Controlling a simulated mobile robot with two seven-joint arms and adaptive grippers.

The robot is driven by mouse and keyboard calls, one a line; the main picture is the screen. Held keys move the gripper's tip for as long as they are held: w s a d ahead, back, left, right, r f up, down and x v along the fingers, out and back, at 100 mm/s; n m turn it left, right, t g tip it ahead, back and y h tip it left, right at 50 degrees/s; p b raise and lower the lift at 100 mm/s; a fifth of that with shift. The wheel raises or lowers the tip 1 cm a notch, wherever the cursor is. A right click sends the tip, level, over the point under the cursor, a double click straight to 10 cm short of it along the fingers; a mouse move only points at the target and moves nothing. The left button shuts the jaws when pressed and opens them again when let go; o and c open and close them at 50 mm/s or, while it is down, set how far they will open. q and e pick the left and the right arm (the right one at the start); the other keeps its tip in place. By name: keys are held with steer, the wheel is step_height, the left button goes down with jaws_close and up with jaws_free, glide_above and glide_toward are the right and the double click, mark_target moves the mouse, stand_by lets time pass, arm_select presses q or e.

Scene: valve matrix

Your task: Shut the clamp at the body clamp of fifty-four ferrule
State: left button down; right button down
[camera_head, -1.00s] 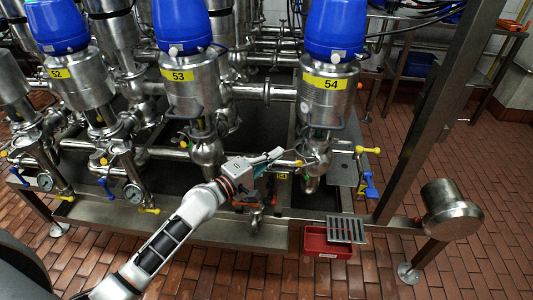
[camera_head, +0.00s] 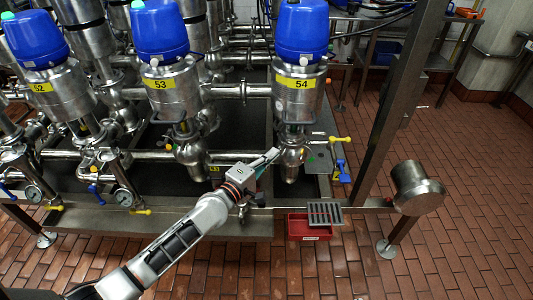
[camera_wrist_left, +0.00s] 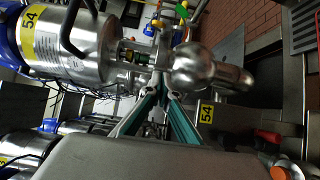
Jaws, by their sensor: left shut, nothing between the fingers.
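Valve 54 (camera_head: 299,95), a steel cylinder with a blue cap and a yellow "54" label, stands right of centre in the head view. Its rounded steel body (camera_head: 293,150) is below, and shows as a ball in the wrist view (camera_wrist_left: 195,68). The body clamp lies around the joint between the cylinder's yoke and this body; I cannot make out its handle or whether it is open. My left gripper (camera_head: 273,155) is just left of the body. Its teal fingers (camera_wrist_left: 168,98) are shut and empty, with tips close to the joint. My right gripper is not in view.
Valve 53 (camera_head: 173,85) stands to the left. A yellow-handled valve (camera_head: 339,140) and a blue handle (camera_head: 343,171) are at right. A red bin (camera_head: 308,228) with a grate (camera_head: 325,213) is in front. A slanting steel post (camera_head: 385,120) rises at right.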

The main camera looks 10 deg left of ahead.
mark_target(293, 148)
arm_select(q)
steer(key=shift+d+r, duration=0.1)
steer(key=shift+d, duration=0.15)
steer(key=shift+d+p, duration=0.1)
steer(key=shift+p, duration=0.25)
steer(key=d+n+y+p, duration=0.1)
steer(key=d+n+t+y+p, duration=0.1)
steer(key=d, duration=0.1)
steer(key=w+d+n+y+p, duration=0.1)
steer(key=y, duration=0.1)
steer(key=shift+d+t+p, duration=0.3)
steer(key=shift+d+p, duration=0.05)
steer(key=shift+d, duration=0.05)
stand_by(0.4)
